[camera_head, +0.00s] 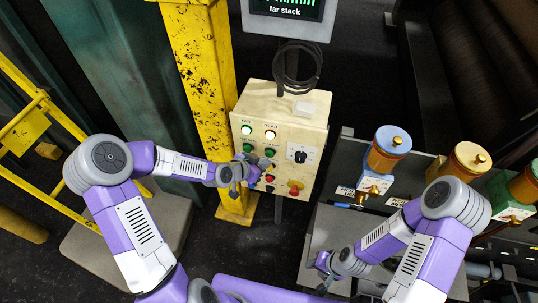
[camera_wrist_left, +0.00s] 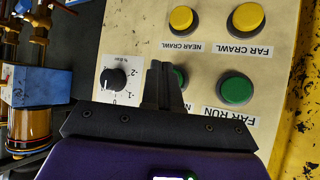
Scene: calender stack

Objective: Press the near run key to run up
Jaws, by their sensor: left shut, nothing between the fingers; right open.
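The control box (camera_head: 310,118) stands on a post beside the yellow column. Its near run key (camera_head: 269,152) is a green button, right of the green far run key (camera_head: 247,148). In the left wrist view the near run key (camera_wrist_left: 181,78) is mostly hidden behind my fingers, with a green edge showing. My left gripper (camera_head: 252,172) is shut and empty in front of the panel; its fingertips (camera_wrist_left: 161,66) overlap the key there. I cannot tell whether they touch it. My right gripper (camera_head: 322,275) is open and empty, low on the right, away from the box.
The far run key (camera_wrist_left: 237,88), yellow near crawl (camera_wrist_left: 184,19) and far crawl (camera_wrist_left: 247,17) buttons and a black dial (camera_wrist_left: 116,79) surround my left fingers. The FAR (camera_head: 246,129) and NEAR (camera_head: 270,134) lamps look lit. A screen (camera_head: 287,8) reads "far stack".

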